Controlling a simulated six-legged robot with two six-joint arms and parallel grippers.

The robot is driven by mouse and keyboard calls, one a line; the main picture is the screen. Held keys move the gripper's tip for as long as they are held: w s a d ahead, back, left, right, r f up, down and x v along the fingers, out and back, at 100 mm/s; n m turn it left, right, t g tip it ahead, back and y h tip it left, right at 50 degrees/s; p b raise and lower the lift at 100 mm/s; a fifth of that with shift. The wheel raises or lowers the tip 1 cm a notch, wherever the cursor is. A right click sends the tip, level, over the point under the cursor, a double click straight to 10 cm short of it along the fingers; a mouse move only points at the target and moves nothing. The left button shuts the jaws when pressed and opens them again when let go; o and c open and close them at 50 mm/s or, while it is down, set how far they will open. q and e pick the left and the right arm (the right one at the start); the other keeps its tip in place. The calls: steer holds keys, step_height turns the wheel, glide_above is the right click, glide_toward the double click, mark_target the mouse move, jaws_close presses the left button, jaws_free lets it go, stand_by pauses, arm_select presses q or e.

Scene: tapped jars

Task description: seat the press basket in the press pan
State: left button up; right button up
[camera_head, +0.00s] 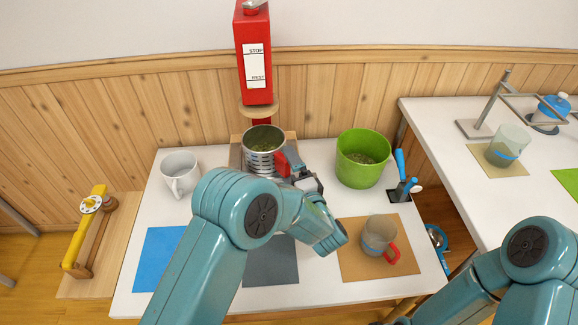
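The press basket (258,158) is a silvery perforated cylinder with green bits inside and a red handle on its right side. It stands upright, or is held upright, in front of the red press at the back of the table. My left gripper (294,163) is at the red handle and looks shut on it; my arm partly covers the fingers. I cannot make out the press pan; the basket and my arm hide the area below, so I cannot tell whether the basket rests in it. My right arm enters at the bottom right, with its gripper out of view.
The red press (256,62) with STOP and REST labels rises behind the basket. A white mug (180,175) stands left and a green tub (361,160) right. A clear cup with a red handle (378,236) stands on a brown mat (352,264). The blue mat (155,260) is bare.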

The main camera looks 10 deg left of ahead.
arm_select(q)
steer(key=shift+s+d+r, duration=0.1)
steer(key=shift+s+r, duration=0.1)
steer(key=shift+r, duration=0.2)
steer(key=shift+w+f, duration=0.1)
steer(key=shift+w+a+f+b, duration=0.4)
steer(key=shift+w+a+f, duration=0.15)
stand_by(0.4)
steer(key=shift+a, duration=0.1)
